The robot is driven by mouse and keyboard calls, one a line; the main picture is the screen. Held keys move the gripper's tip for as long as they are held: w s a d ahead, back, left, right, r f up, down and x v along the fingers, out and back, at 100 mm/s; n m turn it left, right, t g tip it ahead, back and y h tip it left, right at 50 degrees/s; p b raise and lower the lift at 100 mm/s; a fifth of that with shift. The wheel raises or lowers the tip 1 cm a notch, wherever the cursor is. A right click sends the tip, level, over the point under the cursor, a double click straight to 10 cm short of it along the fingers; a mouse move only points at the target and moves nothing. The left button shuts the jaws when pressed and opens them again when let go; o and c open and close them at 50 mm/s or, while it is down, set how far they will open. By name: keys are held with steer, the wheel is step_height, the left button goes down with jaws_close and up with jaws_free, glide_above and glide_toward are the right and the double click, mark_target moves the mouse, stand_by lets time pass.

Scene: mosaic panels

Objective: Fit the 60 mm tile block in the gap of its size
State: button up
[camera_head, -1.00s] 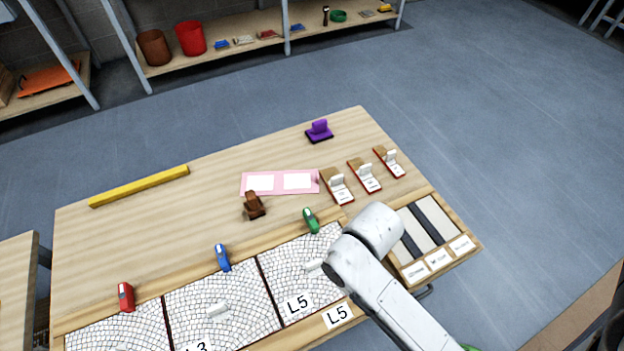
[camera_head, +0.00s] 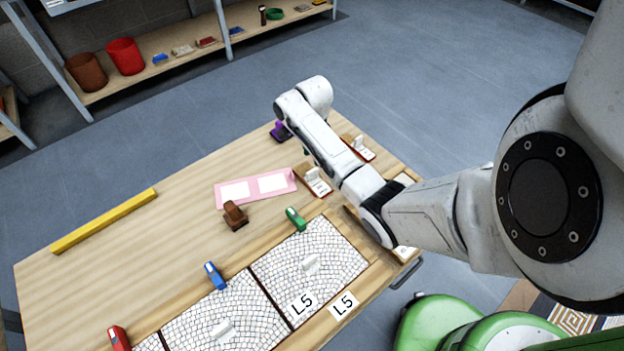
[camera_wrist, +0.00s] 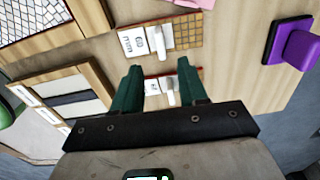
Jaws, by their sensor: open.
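Tile blocks with upright white grips stand on red-edged wooden holders: one (camera_head: 318,181) left of my arm, another (camera_head: 358,148) right of it. In the wrist view, one block's holder (camera_wrist: 187,32) lies beyond my fingertips. Another block (camera_wrist: 169,88) shows between my fingers. My gripper (camera_wrist: 160,68) is open, its green fingers on either side of that block's grip; I cannot tell the height between them. The mosaic panels (camera_head: 325,235) lie at the table's front, each with a raised white piece; no gap is clearly visible.
A purple stamp-like object (camera_wrist: 292,43) stands right of the holders. A tray with dark strips (camera_wrist: 70,98) lies left.

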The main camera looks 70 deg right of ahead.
mark_target(313, 170)
step_height(313, 170, down, 10)
steer(key=shift+w+f+b, duration=0.1)
steer(key=shift+b, duration=1.05)
steer(key=shift+c, duration=0.4)
jaws_close()
